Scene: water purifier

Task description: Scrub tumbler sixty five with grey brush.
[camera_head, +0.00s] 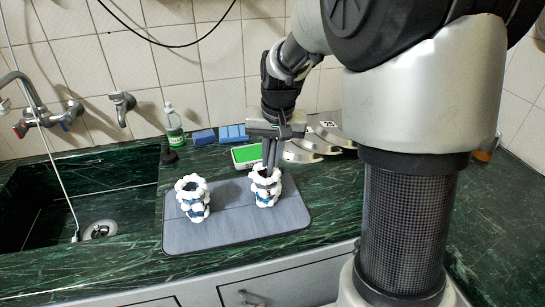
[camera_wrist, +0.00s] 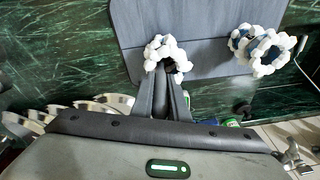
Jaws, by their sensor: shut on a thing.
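Two blue tumblers covered in white foam stand upright on a grey mat (camera_head: 240,222): a left tumbler (camera_head: 193,205) and a right tumbler (camera_head: 266,193). No number is readable on either. My gripper (camera_head: 269,165) points down at the mouth of the right tumbler, its fingertips at the rim. In the wrist view my gripper (camera_wrist: 164,98) is nearly closed around a dark grey piece, which appears to be the grey brush (camera_wrist: 167,70). Its lower part is hidden inside the right tumbler (camera_wrist: 155,50). The left tumbler (camera_wrist: 268,58) is clear of my gripper.
A sink with a drain (camera_head: 99,229) lies at left, under a tap (camera_head: 42,115). Behind the mat are a green bottle (camera_head: 174,125), blue sponges (camera_head: 232,133), a green-topped box (camera_head: 246,154) and shiny metal utensils (camera_head: 300,152). The tiled wall closes the back.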

